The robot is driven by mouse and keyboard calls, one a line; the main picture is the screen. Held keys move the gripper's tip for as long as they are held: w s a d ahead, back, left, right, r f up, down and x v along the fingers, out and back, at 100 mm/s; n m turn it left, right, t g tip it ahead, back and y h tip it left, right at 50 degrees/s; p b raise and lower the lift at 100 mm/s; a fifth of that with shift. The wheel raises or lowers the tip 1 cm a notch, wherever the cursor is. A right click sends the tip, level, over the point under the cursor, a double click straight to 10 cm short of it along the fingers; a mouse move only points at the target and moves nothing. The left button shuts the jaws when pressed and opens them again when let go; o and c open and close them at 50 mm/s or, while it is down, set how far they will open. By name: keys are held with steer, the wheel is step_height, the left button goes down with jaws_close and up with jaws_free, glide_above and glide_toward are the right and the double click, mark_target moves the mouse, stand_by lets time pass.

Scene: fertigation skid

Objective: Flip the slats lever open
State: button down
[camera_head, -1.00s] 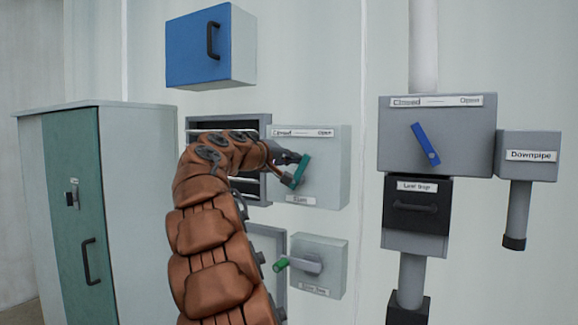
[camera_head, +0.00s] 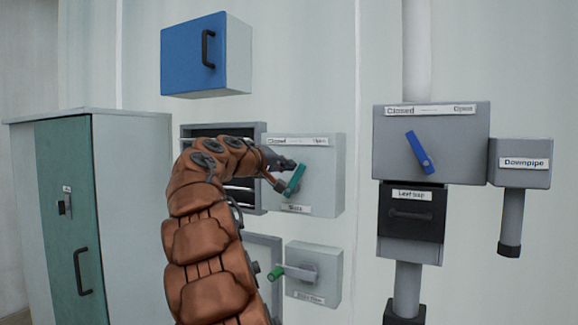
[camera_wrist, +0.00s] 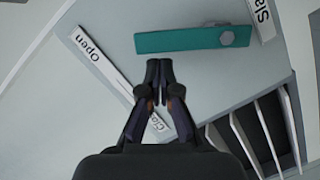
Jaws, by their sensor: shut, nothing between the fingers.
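The slats lever (camera_head: 295,180) is a teal bar on a light grey box, tilted with its upper end to the right. In the wrist view the teal lever (camera_wrist: 190,40) lies across the top, its round pivot near the partly visible slats label (camera_wrist: 263,18). My gripper (camera_head: 290,165) is shut and empty beside the lever's free end. In the wrist view the shut fingertips (camera_wrist: 159,66) sit just below the bar, on its Closed side. I cannot tell whether they touch it.
A slatted vent (camera_head: 215,131) is behind my arm. A box with a green-tipped lever (camera_head: 315,272) is below. A blue cabinet (camera_head: 205,50) hangs above, and a teal-doored cabinet (camera_head: 75,210) stands left. A box with a blue lever (camera_head: 430,140) is right.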

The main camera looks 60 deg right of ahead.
steer(key=w+a+r, duration=0.1)
steer(key=w+a, duration=0.1)
steer(key=a, duration=0.3)
steer(key=w+a+r+p, duration=0.1)
steer(key=w+a, duration=0.1)
steer(key=a, duration=0.3)
steer(key=shift+w+r, duration=0.3)
steer(key=shift+r, duration=0.1)
